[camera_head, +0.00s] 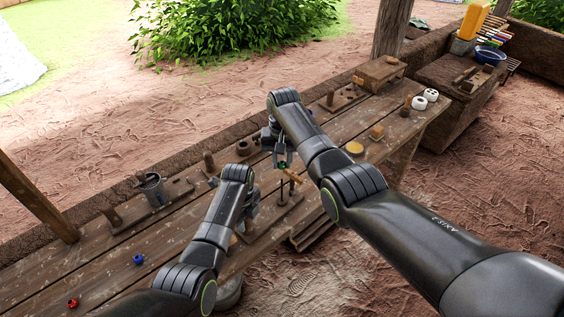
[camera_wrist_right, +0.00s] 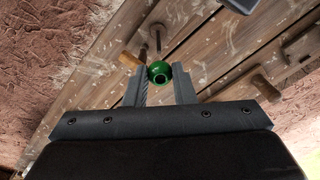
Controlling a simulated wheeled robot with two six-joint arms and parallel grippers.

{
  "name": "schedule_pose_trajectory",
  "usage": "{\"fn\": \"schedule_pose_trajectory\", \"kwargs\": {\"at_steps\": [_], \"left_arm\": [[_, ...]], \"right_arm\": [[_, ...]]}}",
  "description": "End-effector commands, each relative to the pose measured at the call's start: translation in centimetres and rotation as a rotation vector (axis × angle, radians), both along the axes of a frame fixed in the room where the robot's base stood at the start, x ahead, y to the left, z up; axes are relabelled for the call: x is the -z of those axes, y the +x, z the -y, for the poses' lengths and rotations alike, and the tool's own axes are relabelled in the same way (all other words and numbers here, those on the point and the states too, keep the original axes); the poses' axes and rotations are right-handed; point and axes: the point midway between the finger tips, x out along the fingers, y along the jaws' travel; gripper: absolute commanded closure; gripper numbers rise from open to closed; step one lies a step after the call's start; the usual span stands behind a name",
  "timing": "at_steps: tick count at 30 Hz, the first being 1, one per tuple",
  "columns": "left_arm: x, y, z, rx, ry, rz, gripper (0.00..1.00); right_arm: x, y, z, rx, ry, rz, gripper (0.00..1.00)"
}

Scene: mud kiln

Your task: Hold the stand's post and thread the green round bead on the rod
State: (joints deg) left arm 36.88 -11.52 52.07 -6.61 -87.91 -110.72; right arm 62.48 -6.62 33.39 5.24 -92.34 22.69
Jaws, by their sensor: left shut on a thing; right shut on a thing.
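The green round bead (camera_head: 283,166) is between the fingers of my right gripper (camera_head: 282,158), which is shut on it above the stand. In the right wrist view the bead (camera_wrist_right: 159,73) sits at the fingertips with its dark hole showing. The stand (camera_head: 272,221) has a thin upright dark rod (camera_head: 281,191) below the bead. The bead appears apart from the rod; exact alignment is unclear. My left gripper (camera_head: 250,213) is low at the stand's left end, shut on its post (camera_head: 248,226), mostly hidden by my arm. A wooden piece (camera_head: 293,176) shows beside the bead.
A blue bead (camera_head: 138,259) and a red bead (camera_head: 72,302) lie at the left of the plank table (camera_head: 105,262). A yellow disc (camera_head: 355,148) and white pieces (camera_head: 430,95) lie to the right.

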Motion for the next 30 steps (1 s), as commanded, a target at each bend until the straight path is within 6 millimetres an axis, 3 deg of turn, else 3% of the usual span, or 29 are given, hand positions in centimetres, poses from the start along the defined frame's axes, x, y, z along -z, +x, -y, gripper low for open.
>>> {"fn": "schedule_pose_trajectory", "kwargs": {"at_steps": [8, 21, 30], "left_arm": [[0.0, 0.0, 0.0, 0.000, 0.000, 0.000, 1.00], [0.0, 0.0, 0.0, 0.000, 0.000, 0.000, 1.00], [0.0, 0.0, 0.0, 0.000, 0.000, 0.000, 1.00]], "right_arm": [[-0.2, 0.0, 0.0, 0.000, 0.000, 0.001, 0.98], [-3.8, 0.0, 0.0, 0.001, 0.000, 0.001, 0.98], [-4.0, 0.0, 0.0, 0.000, 0.000, 0.000, 0.98]]}}
